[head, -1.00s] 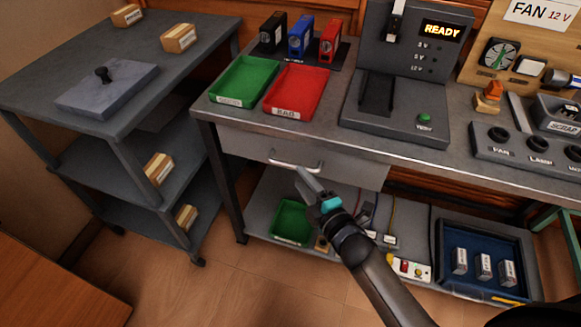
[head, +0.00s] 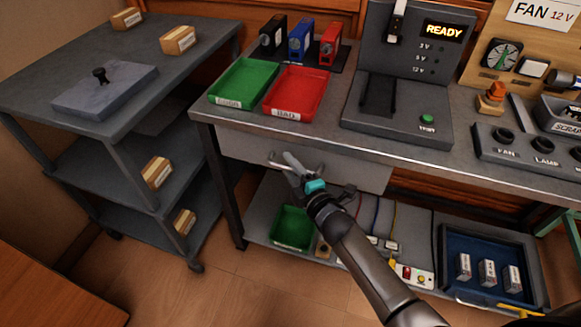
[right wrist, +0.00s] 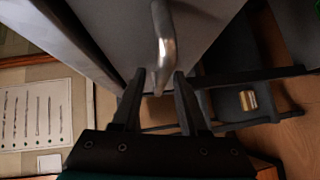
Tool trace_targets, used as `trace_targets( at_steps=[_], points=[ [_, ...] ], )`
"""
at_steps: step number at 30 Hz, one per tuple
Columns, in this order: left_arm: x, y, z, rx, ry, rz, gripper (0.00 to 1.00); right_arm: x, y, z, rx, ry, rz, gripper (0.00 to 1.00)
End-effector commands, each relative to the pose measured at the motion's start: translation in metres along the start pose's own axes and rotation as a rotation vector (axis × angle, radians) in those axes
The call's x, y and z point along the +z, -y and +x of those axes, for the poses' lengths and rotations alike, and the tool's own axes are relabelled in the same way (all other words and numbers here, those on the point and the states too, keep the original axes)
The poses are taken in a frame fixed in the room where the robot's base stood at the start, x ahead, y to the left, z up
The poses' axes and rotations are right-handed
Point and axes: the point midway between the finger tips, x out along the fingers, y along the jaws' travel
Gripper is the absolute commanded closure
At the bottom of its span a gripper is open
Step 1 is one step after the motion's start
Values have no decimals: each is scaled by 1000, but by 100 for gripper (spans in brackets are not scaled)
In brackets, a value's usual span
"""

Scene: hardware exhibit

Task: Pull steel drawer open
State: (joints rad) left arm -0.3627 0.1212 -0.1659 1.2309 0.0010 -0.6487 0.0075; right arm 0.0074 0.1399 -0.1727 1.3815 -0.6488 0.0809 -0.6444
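The steel drawer (head: 345,172) is a plain grey front under the workbench top and looks shut. Its bar handle (head: 315,167) is partly hidden behind my right gripper (head: 281,159) in the head view. The right gripper is at the left end of the handle with its fingers apart. In the right wrist view, the shiny curved handle (right wrist: 164,45) comes down from the drawer front (right wrist: 120,25), and its near end lies between the two open fingertips (right wrist: 159,76). I cannot tell whether either finger touches it. My left gripper is not in view.
The workbench (head: 240,122) carries a green tray (head: 243,82), a red tray (head: 296,92) and a grey test station (head: 395,125). Below are a small green bin (head: 292,228) and a blue tray (head: 490,240). A grey shelf cart (head: 60,70) stands left; floor shows between.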

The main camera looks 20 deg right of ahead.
Motion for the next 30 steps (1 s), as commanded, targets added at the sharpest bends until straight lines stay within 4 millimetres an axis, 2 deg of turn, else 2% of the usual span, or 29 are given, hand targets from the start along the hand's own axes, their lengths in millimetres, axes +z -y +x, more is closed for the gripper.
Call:
trace_targets(
  at_steps=[1,11,30],
  points=[
    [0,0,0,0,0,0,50,0,0,0,0,0,0,63],
    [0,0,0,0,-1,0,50,0,0,0,0,0,0,100],
    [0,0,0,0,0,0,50,0,0,0,0,0,0,100]
  ],
)
